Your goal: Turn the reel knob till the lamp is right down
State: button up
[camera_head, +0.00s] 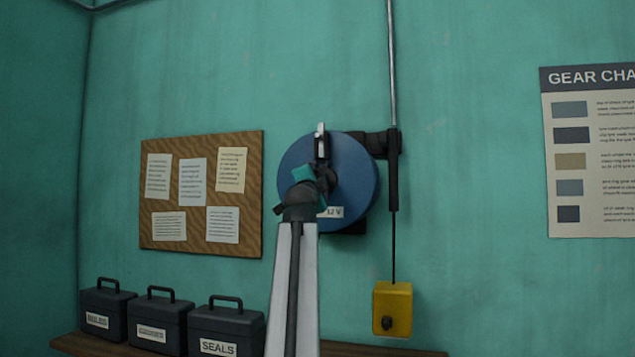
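The reel (355,179) is a blue disc on the teal wall, with a "12 V" label low on its face. My arm reaches up in front of it and hides its left and middle parts. My gripper (320,142) seems to be the dark piece with a pale tip at the reel's upper left. Its fingers are too small to tell open from shut. The reel knob cannot be made out apart from it. A yellow box (393,309) with a dark round spot hangs on a thin dark cord, low to the right of the reel. No lit lamp shows.
A pale pipe (391,60) runs down the wall to a black sleeve (393,175) beside the reel. Several dark toolboxes (226,325) stand on a wooden shelf (90,344) below. A cork board (253,200) hangs left, a gear chart (590,150) right. The wall between reel and chart is clear.

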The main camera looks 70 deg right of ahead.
jog(key=shift+a, duration=0.15)
jog(key=b+v, duration=0.1)
jog(key=v, duration=1.2)
jog(key=shift+a, duration=0.25)
dwell(0.7)
